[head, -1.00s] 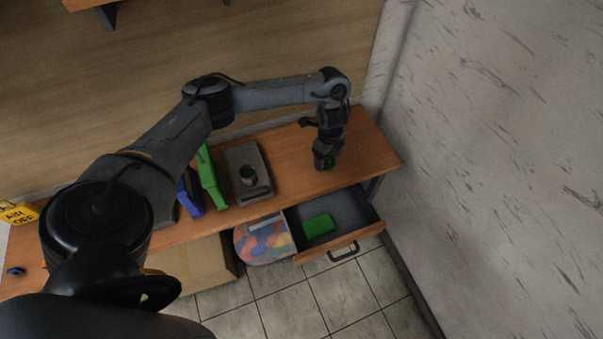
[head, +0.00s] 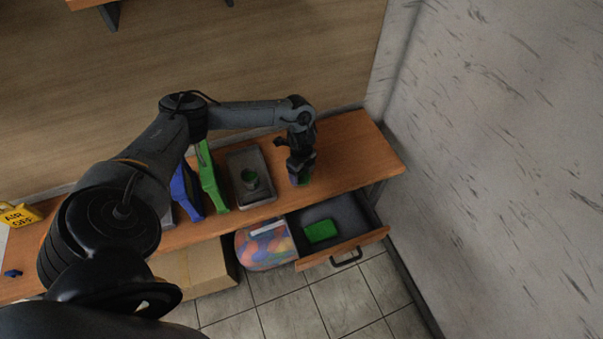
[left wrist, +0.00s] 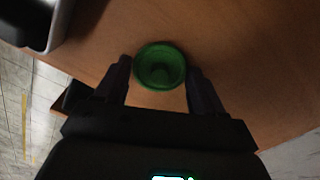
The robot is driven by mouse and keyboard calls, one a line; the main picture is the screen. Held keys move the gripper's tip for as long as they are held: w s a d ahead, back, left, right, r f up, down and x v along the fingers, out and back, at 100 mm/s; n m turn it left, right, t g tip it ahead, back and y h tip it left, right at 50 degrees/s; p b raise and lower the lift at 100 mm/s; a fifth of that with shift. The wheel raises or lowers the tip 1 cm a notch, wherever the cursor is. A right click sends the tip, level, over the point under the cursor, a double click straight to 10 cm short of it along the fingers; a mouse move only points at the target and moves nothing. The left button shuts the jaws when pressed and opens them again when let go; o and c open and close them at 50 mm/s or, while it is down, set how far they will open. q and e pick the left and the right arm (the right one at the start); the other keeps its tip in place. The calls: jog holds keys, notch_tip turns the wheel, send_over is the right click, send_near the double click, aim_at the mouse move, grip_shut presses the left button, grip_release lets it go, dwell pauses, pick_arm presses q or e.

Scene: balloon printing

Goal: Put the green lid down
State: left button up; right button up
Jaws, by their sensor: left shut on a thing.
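The green lid (left wrist: 160,66) is round, with a raised rim, and sits between the fingertips of my left gripper (left wrist: 160,84) in the left wrist view. My left gripper is shut on it. In the head view my left gripper (head: 300,180) points down over the wooden tabletop, right of the grey tray, and only a sliver of the lid (head: 305,182) shows. I cannot tell whether the lid touches the tabletop. My right gripper is not in view.
An open drawer (head: 349,212) with a green block (head: 321,231) is below. The tabletop (head: 360,160) is clear at right.

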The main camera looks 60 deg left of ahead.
pick_arm(q)
jog(key=shift+f, duration=0.2)
jog(key=shift+f, duration=0.15)
jog(key=o, duration=1)
